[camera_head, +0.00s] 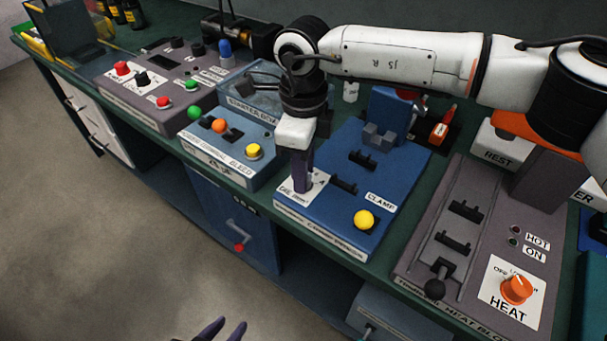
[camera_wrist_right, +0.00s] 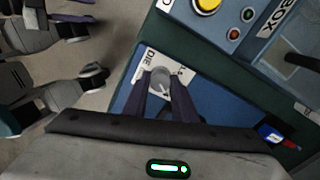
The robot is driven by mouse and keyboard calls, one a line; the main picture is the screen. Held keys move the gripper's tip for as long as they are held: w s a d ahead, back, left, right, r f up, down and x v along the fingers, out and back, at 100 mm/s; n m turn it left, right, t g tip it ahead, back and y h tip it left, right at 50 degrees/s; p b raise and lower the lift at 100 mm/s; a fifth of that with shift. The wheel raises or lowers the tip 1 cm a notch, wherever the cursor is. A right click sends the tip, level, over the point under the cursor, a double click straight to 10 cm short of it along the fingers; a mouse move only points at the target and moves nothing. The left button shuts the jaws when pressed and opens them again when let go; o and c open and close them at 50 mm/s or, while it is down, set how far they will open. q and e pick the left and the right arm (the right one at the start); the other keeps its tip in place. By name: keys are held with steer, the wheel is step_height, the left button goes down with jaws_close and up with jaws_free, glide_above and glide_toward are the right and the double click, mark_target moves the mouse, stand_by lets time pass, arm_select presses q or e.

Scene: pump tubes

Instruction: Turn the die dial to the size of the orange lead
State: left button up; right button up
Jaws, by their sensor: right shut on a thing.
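The die dial (camera_wrist_right: 159,78) is a grey round knob with a pale pointer line, on a white DIE plate (camera_wrist_right: 141,75) at the corner of the blue clamp block (camera_head: 320,215). My right gripper (camera_head: 303,186) reaches down onto it and hides the knob in the head view. In the right wrist view its two dark fingers are shut on the knob's sides. The size marks on the plate are too small or covered to read. My left gripper (camera_head: 224,331) shows at the bottom edge, fingers apart and empty. I cannot make out the orange lead for sure.
A yellow button (camera_head: 364,220) sits on the same block's front right. To the left is a blue box with green, orange and yellow controls (camera_head: 219,126). To the right is a grey heat block with an orange HEAT knob (camera_head: 516,289). My right forearm crosses above the bench.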

steer(key=shift+m+b, duration=0.3)
steer(key=shift+m, duration=0.7)
steer(key=o, duration=1)
steer(key=shift+o, duration=0.2)
step_height(320, 180, up, 10)
steer(key=shift+r, duration=0.2)
